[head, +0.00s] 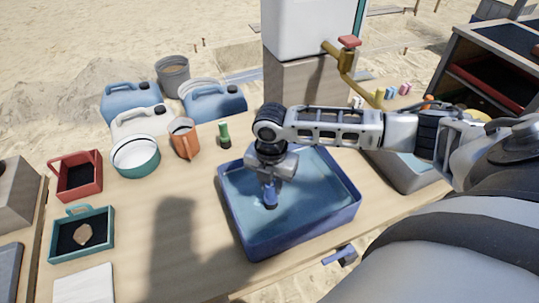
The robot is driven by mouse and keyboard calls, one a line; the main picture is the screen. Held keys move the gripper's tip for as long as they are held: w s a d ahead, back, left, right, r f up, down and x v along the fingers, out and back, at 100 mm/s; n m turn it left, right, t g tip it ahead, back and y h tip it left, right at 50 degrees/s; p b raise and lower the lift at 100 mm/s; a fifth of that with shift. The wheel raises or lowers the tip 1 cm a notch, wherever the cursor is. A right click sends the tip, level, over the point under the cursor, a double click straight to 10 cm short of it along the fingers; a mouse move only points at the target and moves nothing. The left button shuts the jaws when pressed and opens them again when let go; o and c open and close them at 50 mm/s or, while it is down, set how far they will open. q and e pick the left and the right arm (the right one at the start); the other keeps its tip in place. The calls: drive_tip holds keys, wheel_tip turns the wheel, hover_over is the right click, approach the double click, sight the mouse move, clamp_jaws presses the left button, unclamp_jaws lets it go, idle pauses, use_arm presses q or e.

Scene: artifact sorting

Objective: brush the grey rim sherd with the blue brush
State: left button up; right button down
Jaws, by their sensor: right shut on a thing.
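My right gripper (270,182) reaches down over the blue basin (246,244) and is shut on a small blue thing (270,200), low in the basin. It may be the blue brush; its lower end is too small to make out. I cannot make out a grey rim sherd; the gripper and arm hide part of the basin. A brownish sherd (83,233) lies in the teal tray (108,243) at the left. My left gripper is not in view.
Blue jerrycans (215,103) stand behind. The wood between basin and trays is clear.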

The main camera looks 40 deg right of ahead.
drive_tip(key=shift+w+r, duration=0.1)
drive_tip(key=shift+r, duration=4.35)
